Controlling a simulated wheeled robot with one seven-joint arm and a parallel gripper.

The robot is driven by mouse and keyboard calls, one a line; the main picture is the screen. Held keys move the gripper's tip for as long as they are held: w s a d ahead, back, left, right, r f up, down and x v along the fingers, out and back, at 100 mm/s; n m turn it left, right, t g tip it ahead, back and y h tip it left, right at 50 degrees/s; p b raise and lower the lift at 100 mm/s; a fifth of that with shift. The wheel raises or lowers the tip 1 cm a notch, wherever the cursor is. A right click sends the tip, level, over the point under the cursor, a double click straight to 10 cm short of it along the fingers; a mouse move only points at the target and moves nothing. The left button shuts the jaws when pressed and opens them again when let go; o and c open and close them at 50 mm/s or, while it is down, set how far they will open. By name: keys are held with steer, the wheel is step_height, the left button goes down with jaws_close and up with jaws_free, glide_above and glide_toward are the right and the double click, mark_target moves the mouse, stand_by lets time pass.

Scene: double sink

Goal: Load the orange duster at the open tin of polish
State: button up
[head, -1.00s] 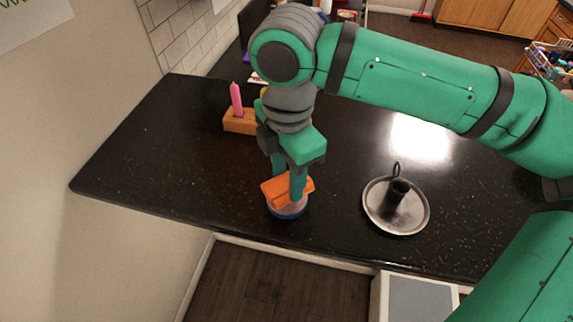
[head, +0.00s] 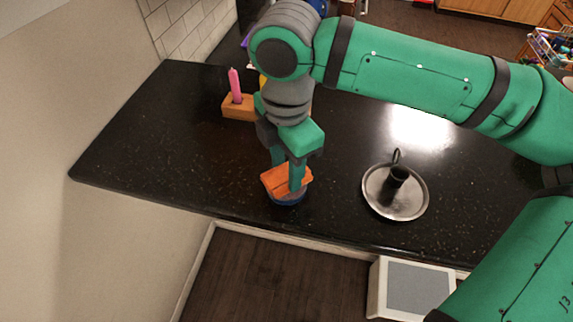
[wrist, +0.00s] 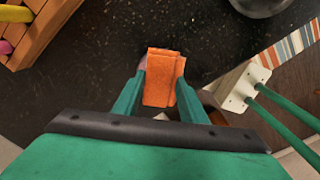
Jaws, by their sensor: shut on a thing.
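My gripper (head: 286,176) points down and is shut on the orange duster (head: 272,183), with one finger on each side of it. The duster also shows between the fingers in the wrist view (wrist: 162,85). Under the duster is the round blue tin of polish (head: 289,200), near the front edge of the counter. The duster hides most of the tin's top, and I cannot tell whether the two touch. In the wrist view only a small part of the tin's rim shows beside the duster.
A metal candle holder with a round dish (head: 412,206) stands to the right. The dark counter (head: 160,150) is clear on the left. Its front edge is close to the tin.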

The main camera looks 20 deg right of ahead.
mark_target(287, 173)
steer(key=shift+f, duration=0.65)
stand_by(1.4)
steer(key=shift+r, duration=3.55)
